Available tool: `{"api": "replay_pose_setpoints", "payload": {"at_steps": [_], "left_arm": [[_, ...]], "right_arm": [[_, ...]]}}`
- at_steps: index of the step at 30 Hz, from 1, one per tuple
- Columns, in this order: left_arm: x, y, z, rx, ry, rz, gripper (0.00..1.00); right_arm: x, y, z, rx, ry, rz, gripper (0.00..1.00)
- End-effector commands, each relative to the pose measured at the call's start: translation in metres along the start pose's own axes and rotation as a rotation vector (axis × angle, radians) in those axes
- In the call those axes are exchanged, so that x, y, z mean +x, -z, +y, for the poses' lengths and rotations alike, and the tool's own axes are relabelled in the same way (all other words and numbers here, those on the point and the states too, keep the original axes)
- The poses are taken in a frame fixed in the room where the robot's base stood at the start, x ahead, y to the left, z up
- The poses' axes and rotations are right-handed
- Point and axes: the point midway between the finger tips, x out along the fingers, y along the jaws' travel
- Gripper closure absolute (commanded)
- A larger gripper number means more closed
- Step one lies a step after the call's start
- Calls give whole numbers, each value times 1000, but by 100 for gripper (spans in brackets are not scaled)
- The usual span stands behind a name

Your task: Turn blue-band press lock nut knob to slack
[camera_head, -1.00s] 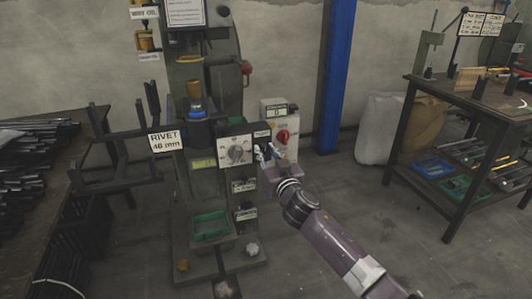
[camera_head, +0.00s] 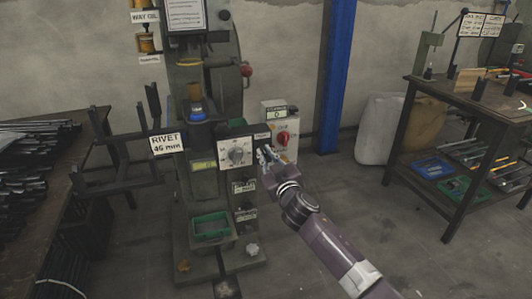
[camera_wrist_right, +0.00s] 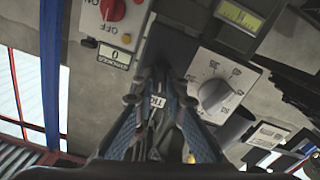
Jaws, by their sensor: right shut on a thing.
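The press (camera_head: 222,90) with the blue band (camera_head: 197,113) stands left of centre in the head view. The lock nut knob is hidden by my right gripper (camera_head: 265,154), below a small label (camera_head: 262,137) on the press front. The gripper is shut on the knob. In the wrist view, the fingers of my right gripper (camera_wrist_right: 160,78) close in around the knob area, with a partly hidden label (camera_wrist_right: 157,102) between them. The knob's turn position cannot be read. My left gripper is not in view.
A grey numbered dial (camera_head: 236,151) is just left of the gripper; it also shows in the wrist view (camera_wrist_right: 214,97). A red switch (camera_head: 283,139) is on a box to the right. A green tray (camera_head: 211,227) sits below. A blue post (camera_head: 338,75) stands behind.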

Motion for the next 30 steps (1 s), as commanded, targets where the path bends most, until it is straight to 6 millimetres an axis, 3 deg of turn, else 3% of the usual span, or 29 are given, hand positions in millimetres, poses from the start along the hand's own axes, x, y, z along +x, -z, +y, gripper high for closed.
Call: {"api": "replay_pose_setpoints", "payload": {"at_steps": [15,30], "left_arm": [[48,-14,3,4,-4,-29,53],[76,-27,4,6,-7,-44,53]], "right_arm": [[0,0,-2,-494,1,-2,100],[0,-2,-3,-924,1,-1,100]]}}
